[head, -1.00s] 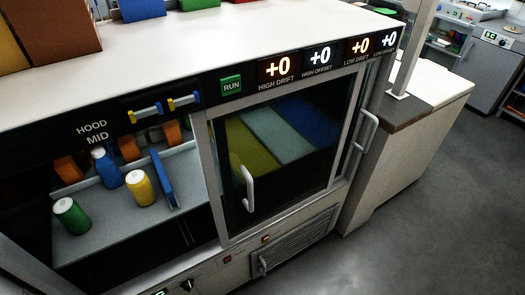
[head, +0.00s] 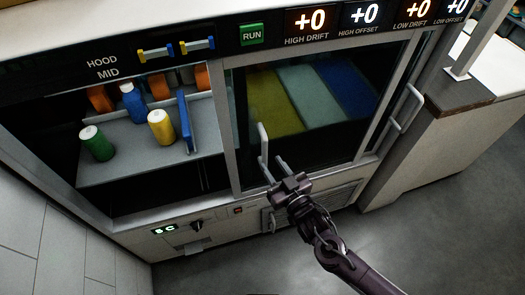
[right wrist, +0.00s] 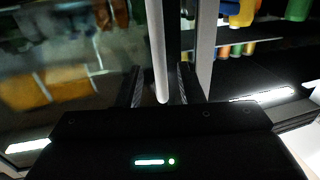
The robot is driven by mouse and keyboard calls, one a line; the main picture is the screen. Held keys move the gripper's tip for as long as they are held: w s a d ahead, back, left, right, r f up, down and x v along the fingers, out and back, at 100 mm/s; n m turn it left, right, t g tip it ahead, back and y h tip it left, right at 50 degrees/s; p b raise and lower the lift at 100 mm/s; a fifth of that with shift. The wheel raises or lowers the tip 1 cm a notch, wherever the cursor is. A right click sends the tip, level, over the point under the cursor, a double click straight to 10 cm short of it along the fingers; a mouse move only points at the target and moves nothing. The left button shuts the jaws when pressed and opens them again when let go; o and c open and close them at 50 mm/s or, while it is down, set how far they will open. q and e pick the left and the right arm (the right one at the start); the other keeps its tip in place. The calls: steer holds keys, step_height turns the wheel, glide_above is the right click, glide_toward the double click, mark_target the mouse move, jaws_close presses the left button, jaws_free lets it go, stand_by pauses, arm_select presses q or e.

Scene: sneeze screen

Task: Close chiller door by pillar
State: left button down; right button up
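A chiller door of dark glass in a grey frame (head: 232,130) covers the right part of the cabinet front. Its upright white handle (head: 263,142) is near its left edge. My right gripper (head: 274,165) is at the lower end of this handle. In the right wrist view, the handle (right wrist: 157,45) comes down between the two open fingers (right wrist: 159,88); I cannot tell whether either touches it. A second white handle (head: 405,107) is at the cabinet's right end, near the white pillar (head: 477,40). My left gripper is not in view.
The left bay is uncovered; a green bottle (head: 97,144), a blue bottle (head: 132,103) and a yellow bottle (head: 161,127) stand on its shelf (head: 120,170). A counter (head: 440,150) stands to the right. Grey floor (head: 430,240) lies clear in front of it.

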mark_target(266, 156)
steer(key=x, duration=0.5)
steer(key=shift+w+a+p, duration=0.15)
steer(key=shift+w+p, duration=0.15)
steer(key=shift+p, duration=0.05)
jaws_close()
